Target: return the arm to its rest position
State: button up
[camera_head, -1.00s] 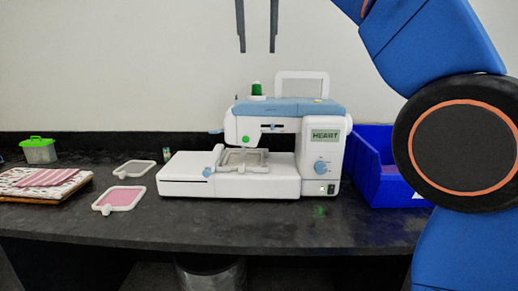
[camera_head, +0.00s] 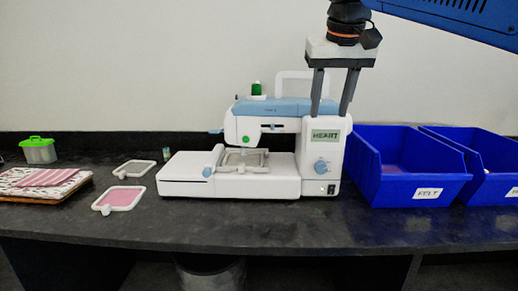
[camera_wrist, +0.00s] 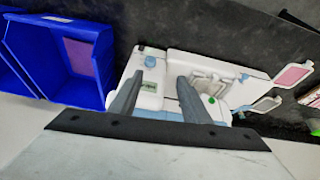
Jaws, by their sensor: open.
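My gripper (camera_head: 333,93) is open and empty, pointing down, in front of or above the right end of the sewing machine in the head view. In the wrist view its two grey fingers (camera_wrist: 152,92) stand apart with the machine seen beyond them. My blue arm enters from the top right. The white and blue embroidery machine (camera_head: 255,107) stands on the dark table (camera_head: 250,225), with a grey hoop (camera_head: 244,160) at its arm. Its screen reads HEART.
Two blue bins (camera_head: 412,170) stand right of the machine, one labelled FELT. Left are a hoop with pink fabric (camera_head: 124,196), an empty hoop (camera_head: 135,169), folded fabrics (camera_head: 40,180) and a green-lidded box (camera_head: 39,152). The front table strip is clear.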

jog(key=s+d+f, duration=0.4)
jog(key=s+f, duration=0.3)
jog(key=f, duration=0.5)
jog(key=s+d+f, duration=0.4)
jog(key=s+f, duration=0.3)
jog(key=f, duration=0.5)
jog(key=s+d+f, duration=0.5)
jog(key=s+f, duration=0.2)
jog(key=f, duration=0.5)
jog(key=shift+f, duration=0.4)
